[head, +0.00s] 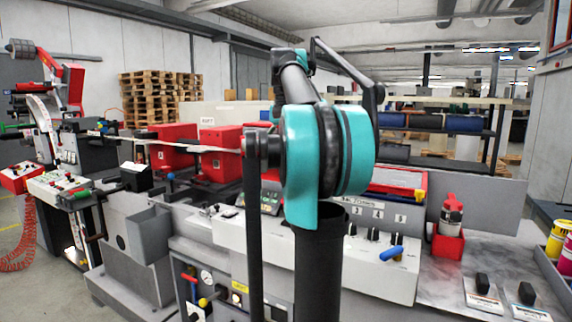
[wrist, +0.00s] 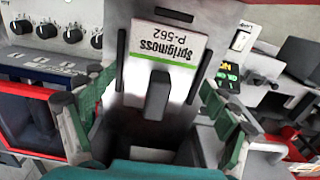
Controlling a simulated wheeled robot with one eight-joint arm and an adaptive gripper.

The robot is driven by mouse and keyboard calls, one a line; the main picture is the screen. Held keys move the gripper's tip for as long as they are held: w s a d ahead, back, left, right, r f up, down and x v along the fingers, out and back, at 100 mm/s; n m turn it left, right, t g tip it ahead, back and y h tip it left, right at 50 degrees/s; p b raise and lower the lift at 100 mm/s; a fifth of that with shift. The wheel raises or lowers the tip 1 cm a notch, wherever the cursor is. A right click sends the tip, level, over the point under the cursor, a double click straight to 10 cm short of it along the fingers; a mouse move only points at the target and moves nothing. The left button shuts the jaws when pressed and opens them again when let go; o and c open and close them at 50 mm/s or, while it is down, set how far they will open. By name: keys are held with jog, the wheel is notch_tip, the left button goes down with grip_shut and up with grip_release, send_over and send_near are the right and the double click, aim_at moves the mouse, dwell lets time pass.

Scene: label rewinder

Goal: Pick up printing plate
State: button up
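In the wrist view, a printing plate (wrist: 165,50) lies below my gripper (wrist: 157,92). It has a white label with a green stripe, reading "Sprigmoss P-562" upside down, and a black upright grip (wrist: 158,93). My gripper is open, with its green-padded fingers spread left and right of the grip and a visible gap on each side. In the head view my teal arm blocks the middle, and I cannot make out the gripper or this plate there.
In the head view, two labelled pieces with black knobs (head: 482,288) (head: 527,296) lie on the grey bench at right. A control panel with knobs (head: 373,234) runs along the machine.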

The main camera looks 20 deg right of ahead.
jog(key=c, duration=1.2)
jog(key=shift+o, duration=0.2)
jog(key=shift+r, duration=0.1)
